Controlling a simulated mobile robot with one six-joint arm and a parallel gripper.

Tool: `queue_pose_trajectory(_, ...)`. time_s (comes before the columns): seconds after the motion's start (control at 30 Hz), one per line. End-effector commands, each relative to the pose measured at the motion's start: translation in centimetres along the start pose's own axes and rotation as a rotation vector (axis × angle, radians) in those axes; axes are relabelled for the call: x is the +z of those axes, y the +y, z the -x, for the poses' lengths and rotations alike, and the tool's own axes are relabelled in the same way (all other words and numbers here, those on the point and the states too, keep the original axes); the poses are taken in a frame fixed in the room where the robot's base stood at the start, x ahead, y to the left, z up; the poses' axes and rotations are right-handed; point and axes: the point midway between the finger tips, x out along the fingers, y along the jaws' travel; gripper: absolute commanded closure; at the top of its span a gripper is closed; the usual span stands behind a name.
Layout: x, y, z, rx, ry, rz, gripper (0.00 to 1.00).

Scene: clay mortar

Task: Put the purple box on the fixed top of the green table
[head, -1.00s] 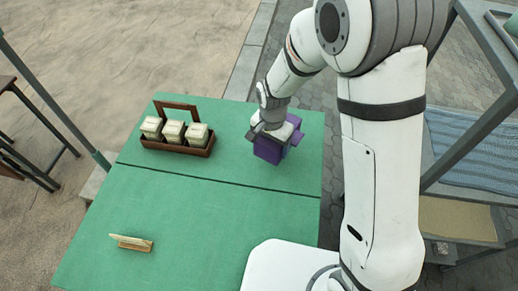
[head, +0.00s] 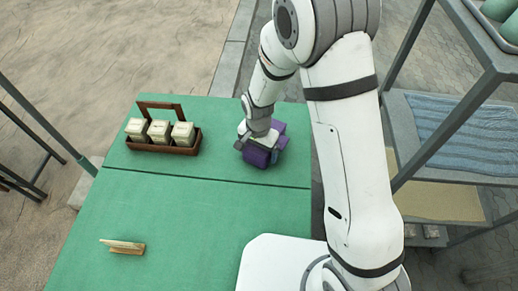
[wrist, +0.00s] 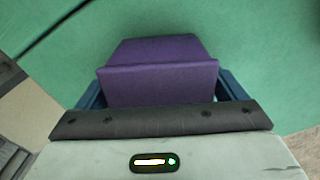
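The purple box (head: 260,155) is at the far panel of the green table (head: 180,225), near its right edge. A dark seam splits the tabletop into a far and a near panel. My gripper (head: 262,140) is over the box from above. In the wrist view the box (wrist: 158,80) sits between the two blue fingers, which lie close against its sides, and the gripper looks shut on it. I cannot tell whether the box's underside touches the tabletop.
A brown carrier (head: 165,149) with three cream-coloured boxes stands left on the far panel. A small wooden piece (head: 123,246) lies on the near panel. A grey shelf rack (head: 398,140) stands at the right. The middle of the near panel is clear.

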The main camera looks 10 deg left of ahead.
Motion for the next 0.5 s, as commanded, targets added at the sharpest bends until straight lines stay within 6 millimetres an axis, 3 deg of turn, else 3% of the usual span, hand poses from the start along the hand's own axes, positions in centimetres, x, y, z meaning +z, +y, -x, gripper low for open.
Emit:
queue_pose_trajectory(0.1,0.0,0.0,0.0,0.0,0.0,0.0,0.0)
queue_pose_trajectory(0.33,0.0,0.0,0.1,0.0,0.0,0.001,0.0)
queue_pose_trajectory(0.5,0.0,-0.1,1.6,-0.003,0.002,0.001,0.0)
